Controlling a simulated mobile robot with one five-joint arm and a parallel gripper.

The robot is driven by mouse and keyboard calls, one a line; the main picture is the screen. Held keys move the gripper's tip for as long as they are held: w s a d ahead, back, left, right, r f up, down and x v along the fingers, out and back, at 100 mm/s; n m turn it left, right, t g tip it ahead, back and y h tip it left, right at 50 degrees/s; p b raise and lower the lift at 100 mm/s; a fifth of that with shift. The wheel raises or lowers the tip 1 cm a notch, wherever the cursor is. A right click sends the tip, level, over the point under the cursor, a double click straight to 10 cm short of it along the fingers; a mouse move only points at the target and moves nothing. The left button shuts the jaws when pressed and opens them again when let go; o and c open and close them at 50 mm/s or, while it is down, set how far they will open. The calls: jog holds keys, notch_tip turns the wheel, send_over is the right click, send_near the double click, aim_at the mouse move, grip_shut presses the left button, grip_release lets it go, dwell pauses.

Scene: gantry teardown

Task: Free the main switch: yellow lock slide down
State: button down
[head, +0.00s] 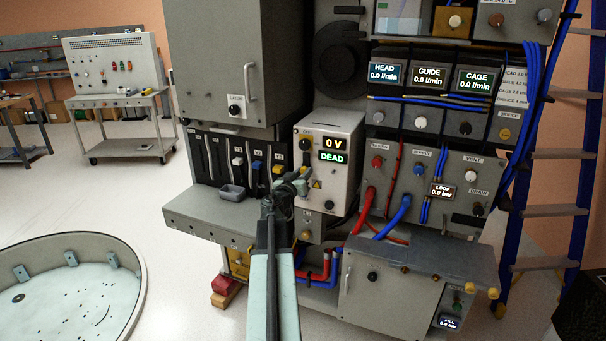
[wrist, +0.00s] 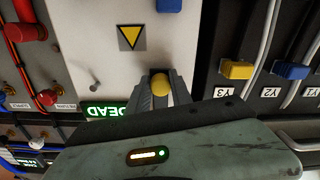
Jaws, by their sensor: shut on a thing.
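The main switch panel (head: 340,137) is a light box with lit displays reading 0 V and DEAD in the head view. My gripper (head: 302,178) reaches up to the left part of its front and hides part of it. In the wrist view, which is upside down, my gripper (wrist: 160,86) is shut on a round yellow knob (wrist: 160,88), which I take for the lock slide. The lit DEAD sign (wrist: 105,111) is beside it. The slide's track is hidden by the fingers. A yellow warning triangle (wrist: 131,36) is near the fingers.
A row of cable slots with yellow and blue plugs lies left of the panel; the yellow Y3 plug (wrist: 237,70) and blue Y2 plug (wrist: 290,70) are close to my gripper. Red and blue hoses (head: 392,217) run at the right.

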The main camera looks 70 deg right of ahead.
notch_tip(320, 180, down, 2)
jog(key=shift+a+f+b, duration=0.1)
jog(key=shift+f+b, duration=0.15)
jog(key=shift+b, duration=0.4)
jog(key=c, duration=1.1)
grip_release()
jog(key=shift+c, duration=0.2)
jog(key=a, duration=0.7)
jog(key=shift+w+a, duration=0.15)
jog(key=shift+a, duration=0.2)
